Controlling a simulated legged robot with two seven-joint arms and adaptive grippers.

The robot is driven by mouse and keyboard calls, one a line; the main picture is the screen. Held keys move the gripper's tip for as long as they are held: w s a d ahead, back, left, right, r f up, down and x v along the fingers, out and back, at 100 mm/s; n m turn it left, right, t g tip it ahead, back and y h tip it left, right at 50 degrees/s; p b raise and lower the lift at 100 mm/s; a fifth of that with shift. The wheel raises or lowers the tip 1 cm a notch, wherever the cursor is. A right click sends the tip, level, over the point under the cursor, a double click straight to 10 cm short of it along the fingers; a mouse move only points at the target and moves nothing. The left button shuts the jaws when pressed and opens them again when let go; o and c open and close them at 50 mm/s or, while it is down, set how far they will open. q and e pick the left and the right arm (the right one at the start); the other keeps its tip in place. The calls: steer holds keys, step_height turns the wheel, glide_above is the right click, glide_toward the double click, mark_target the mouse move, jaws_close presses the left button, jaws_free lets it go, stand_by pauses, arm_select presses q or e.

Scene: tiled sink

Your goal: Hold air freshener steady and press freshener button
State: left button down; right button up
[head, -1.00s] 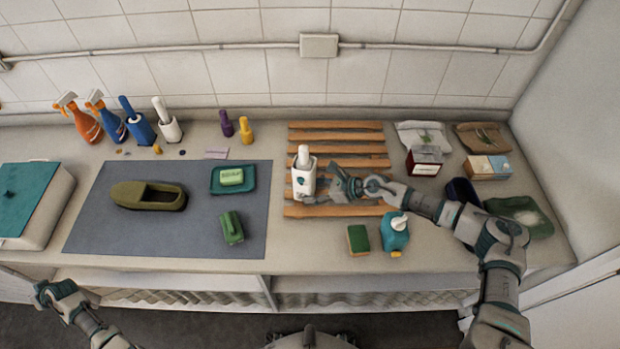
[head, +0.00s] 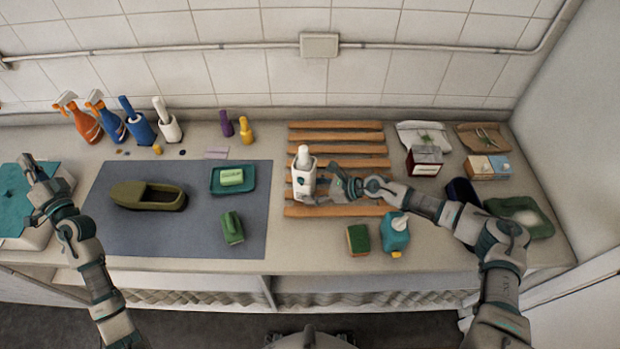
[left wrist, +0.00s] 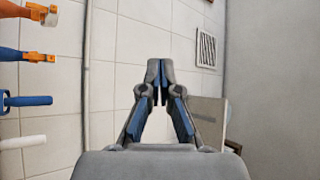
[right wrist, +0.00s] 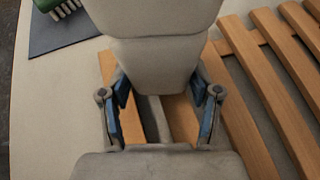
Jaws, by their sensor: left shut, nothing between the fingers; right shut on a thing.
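The air freshener (head: 302,184), white with a small dark mark on its front and a rounded white top, stands on the wooden slatted rack (head: 335,150). My right gripper (head: 328,184) reaches it from the right and is shut on its body. In the right wrist view, the pale body of the air freshener (right wrist: 155,50) lies between the fingers of the right gripper (right wrist: 160,105). In the left wrist view, the fingertips of the left gripper (left wrist: 160,82) meet before the tiled wall.
A grey mat (head: 100,235) holds a green shoe (head: 150,195), a soap dish (head: 246,172) and a green brush (head: 232,228).

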arm_select(q)
steer(key=w+d+f+m+t+h, duration=0.1)
steer(key=w+d+m+t+h, duration=0.4)
steer(key=d, duration=0.4)
steer(key=w+d+m+t+h, duration=0.2)
steer(key=d+m+h, duration=0.45)
steer(key=d, duration=0.25)
arm_select(e)
steer(key=shift+f, duration=0.1)
arm_select(q)
steer(key=m+g+h, duration=1.4)
steer(key=m+h, duration=0.8)
steer(key=m, duration=0.1)
glide_toward(301, 180)
steer(key=s+d, duration=0.5)
steer(key=s, duration=0.1)
steer(key=w+d, duration=0.2)
steer(key=w, duration=0.5)
steer(key=shift+w+d, duration=0.3)
steer(key=shift+w, duration=0.1)
arm_select(e)
steer(key=shift+d, duration=0.1)
arm_select(q)
steer(key=shift+w+f+y, duration=0.1)
steer(key=shift+y, duration=0.15)
